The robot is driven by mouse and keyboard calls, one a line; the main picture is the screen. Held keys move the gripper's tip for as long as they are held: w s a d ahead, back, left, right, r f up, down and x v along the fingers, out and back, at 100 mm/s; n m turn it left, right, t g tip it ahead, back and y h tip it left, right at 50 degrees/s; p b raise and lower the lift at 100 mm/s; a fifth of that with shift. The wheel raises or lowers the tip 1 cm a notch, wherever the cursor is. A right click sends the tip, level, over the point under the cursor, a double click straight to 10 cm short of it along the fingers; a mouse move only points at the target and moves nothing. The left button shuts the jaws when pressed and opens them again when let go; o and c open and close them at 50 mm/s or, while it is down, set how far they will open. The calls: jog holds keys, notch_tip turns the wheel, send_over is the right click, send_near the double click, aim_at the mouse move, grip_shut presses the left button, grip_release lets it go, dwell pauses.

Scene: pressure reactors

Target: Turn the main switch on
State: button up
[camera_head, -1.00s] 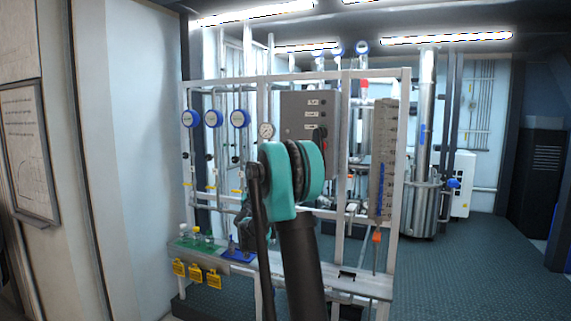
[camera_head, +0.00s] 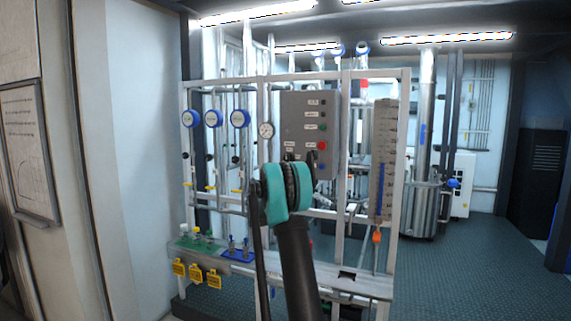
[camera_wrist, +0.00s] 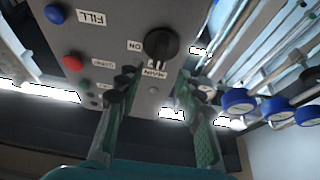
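The main switch is a black round knob (camera_wrist: 160,43) on the grey control panel, with "ON" and "MAIN" labels beside it in the wrist view, which shows the panel upside down. My gripper (camera_wrist: 157,92) is open and empty. Its two green fingers with dark tips are spread apart, one on each side of the knob's line, with the knob beyond the tips and no clear contact. In the head view the grey panel (camera_head: 296,112) faces me; my arm covers its lower part. The dark fingertips (camera_head: 300,157) show in front of it, and the switch is hidden there.
A red button (camera_wrist: 73,62) and a blue button (camera_wrist: 56,14) sit on the same panel. Blue round gauges (camera_wrist: 238,101) and pipes are to the side. A white frame (camera_head: 404,140) surrounds the panel. A shelf with yellow tags (camera_head: 196,272) is below. Open floor lies to the right.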

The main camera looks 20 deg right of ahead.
aim_at(286, 160)
jog(key=x, duration=0.7)
jog(key=shift+f, duration=0.1)
jog(key=shift+c, duration=0.5)
grip_shut()
